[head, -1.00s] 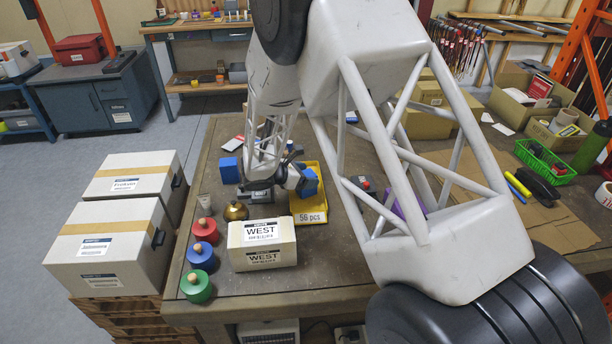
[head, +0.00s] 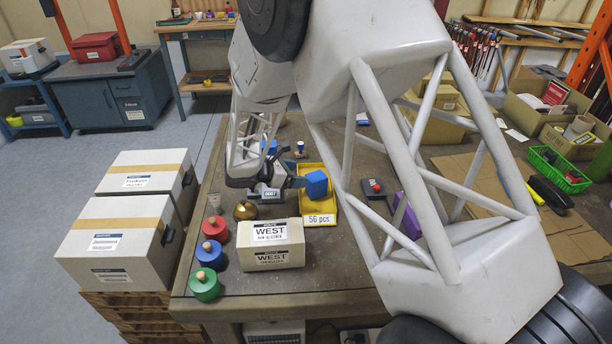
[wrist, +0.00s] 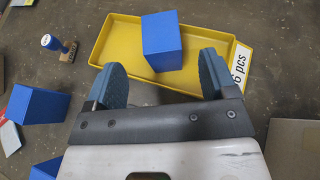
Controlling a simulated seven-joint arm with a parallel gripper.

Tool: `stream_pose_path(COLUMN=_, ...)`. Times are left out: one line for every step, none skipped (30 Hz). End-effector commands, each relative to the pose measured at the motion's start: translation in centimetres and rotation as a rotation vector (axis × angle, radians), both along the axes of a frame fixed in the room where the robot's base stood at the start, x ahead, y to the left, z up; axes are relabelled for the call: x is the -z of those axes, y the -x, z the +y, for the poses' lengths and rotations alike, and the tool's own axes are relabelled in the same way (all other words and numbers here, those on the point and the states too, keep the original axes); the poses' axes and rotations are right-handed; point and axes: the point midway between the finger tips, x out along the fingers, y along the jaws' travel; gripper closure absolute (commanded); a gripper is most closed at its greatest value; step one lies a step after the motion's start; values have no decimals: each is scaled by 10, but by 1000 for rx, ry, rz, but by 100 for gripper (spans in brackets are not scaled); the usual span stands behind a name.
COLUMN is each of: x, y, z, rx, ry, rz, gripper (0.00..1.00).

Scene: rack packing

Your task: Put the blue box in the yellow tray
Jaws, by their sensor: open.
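A blue box (head: 316,184) sits inside the yellow tray (head: 318,219), which carries a "56 pcs" label. In the wrist view the blue box (wrist: 162,40) stands slightly turned towards the tray's near side, and the yellow tray (wrist: 105,45) surrounds it. My gripper (head: 292,179) is at the tray's left side in the head view. In the wrist view my gripper (wrist: 160,80) has its two fingers spread wide, with the box just beyond them and nothing clamped. Two other blue boxes (wrist: 32,104) (wrist: 45,168) lie outside the tray at the left of the wrist view.
A white "WEST" carton (head: 272,255) stands just in front of the tray. A brass pot (head: 245,210) and red, blue and green (head: 204,285) knobbed weights stand to its left. A stamp (wrist: 50,42) stands left of the tray. A purple object (head: 407,216) is partly behind my arm.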

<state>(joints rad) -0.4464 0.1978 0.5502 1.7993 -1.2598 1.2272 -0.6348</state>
Motion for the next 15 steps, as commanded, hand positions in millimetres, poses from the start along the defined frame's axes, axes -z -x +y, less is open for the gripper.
stream_pose_path(x=-4, y=3, z=7, rx=-2, ry=1, rz=-1, gripper=21)
stream_pose_path(x=-5, y=4, z=10, rx=-2, ry=0, rz=-1, gripper=21)
stream_pose_path(x=-7, y=6, z=14, rx=-1, ry=0, rz=0, gripper=21)
stream_pose_path(x=-8, y=7, z=16, rx=-1, ry=0, rz=0, gripper=21)
stream_pose_path(x=-10, y=8, z=19, rx=-1, ry=0, rz=0, gripper=21)
stream_pose_path(x=-11, y=9, z=22, rx=-1, ry=0, rz=0, gripper=21)
stream_pose_path(x=-12, y=10, z=24, rx=-1, ry=0, rz=0, gripper=21)
stream_pose_path(x=-13, y=10, z=26, rx=-1, ry=0, rz=0, gripper=21)
stream_pose_path(x=-14, y=11, z=27, rx=-1, ry=0, rz=0, gripper=21)
stream_pose_path(x=-15, y=12, z=28, rx=-1, ry=0, rz=0, gripper=21)
stream_pose_path(x=-15, y=12, z=29, rx=0, ry=0, rz=0, gripper=21)
stream_pose_path(x=-15, y=12, z=30, rx=0, ry=0, rz=0, gripper=21)
stream_pose_path(x=-16, y=12, z=30, rx=0, ry=0, rz=0, gripper=21)
stream_pose_path(x=-16, y=13, z=30, rx=1, ry=0, rz=0, gripper=21)
stream_pose_path(x=-16, y=13, z=30, rx=1, ry=0, rz=0, gripper=21)
